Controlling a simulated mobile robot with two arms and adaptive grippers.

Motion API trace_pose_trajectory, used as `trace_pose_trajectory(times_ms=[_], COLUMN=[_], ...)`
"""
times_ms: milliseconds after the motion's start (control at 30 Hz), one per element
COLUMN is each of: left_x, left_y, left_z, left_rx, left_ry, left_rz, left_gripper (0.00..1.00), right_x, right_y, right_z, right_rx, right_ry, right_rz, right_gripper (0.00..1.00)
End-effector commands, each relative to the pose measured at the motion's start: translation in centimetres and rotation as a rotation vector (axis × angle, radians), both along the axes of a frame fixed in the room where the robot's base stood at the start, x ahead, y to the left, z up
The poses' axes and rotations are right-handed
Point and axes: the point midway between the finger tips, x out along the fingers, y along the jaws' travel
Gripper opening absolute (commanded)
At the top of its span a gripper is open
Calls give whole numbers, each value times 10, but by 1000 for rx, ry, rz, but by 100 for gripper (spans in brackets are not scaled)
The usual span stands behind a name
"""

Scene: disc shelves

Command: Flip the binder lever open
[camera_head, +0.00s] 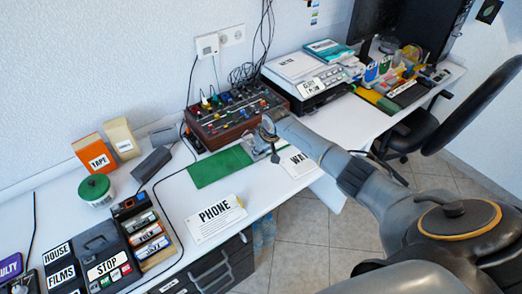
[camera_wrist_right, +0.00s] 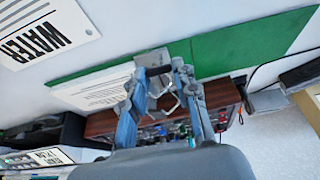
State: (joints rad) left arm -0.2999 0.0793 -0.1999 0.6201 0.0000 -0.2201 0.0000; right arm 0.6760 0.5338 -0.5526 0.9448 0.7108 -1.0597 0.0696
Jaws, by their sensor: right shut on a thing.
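The green binder board (camera_head: 220,168) lies flat on the white desk; it also shows in the right wrist view (camera_wrist_right: 240,45). Its metal mechanism (camera_head: 258,149) sits near the board's right end. In the right wrist view the silver metal parts (camera_wrist_right: 163,100) and the lever's dark tip (camera_wrist_right: 157,71) show between the fingers. My right gripper (camera_head: 268,128) is over the mechanism, its fingers (camera_wrist_right: 160,82) on either side of the lever and shut on it. The arm hides part of the mechanism in the head view. The lever's exact angle is hard to tell. My left gripper is out of view.
A red-brown mixer box (camera_head: 232,115) with knobs stands right behind the binder. A WATER sheet (camera_head: 300,160) and a PHONE sheet (camera_head: 215,218) lie in front. A printer (camera_head: 305,85) stands at the back right. An office chair (camera_head: 475,105) is at the right.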

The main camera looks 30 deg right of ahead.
Motion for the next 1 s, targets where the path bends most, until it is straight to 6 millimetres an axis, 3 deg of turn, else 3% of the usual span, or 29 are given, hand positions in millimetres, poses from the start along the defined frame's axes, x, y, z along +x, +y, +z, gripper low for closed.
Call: trace_pose_trajectory(times_ms=[67,100,200,633,767,1000], left_x=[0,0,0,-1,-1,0], left_y=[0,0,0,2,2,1], left_z=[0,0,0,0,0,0], left_rx=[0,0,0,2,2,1], left_ry=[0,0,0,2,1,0], left_rz=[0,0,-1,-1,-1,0], left_gripper=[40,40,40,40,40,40], right_x=[2,2,2,-2,-9,-27], right_y=[0,0,0,0,0,-1], right_z=[2,2,2,9,25,71], right_rx=[1,1,1,1,-1,-3], right_ry=[-6,-6,-5,-3,-4,-6], right_rz=[1,1,1,1,3,3], right_gripper=[0,37,53,53,53,53])
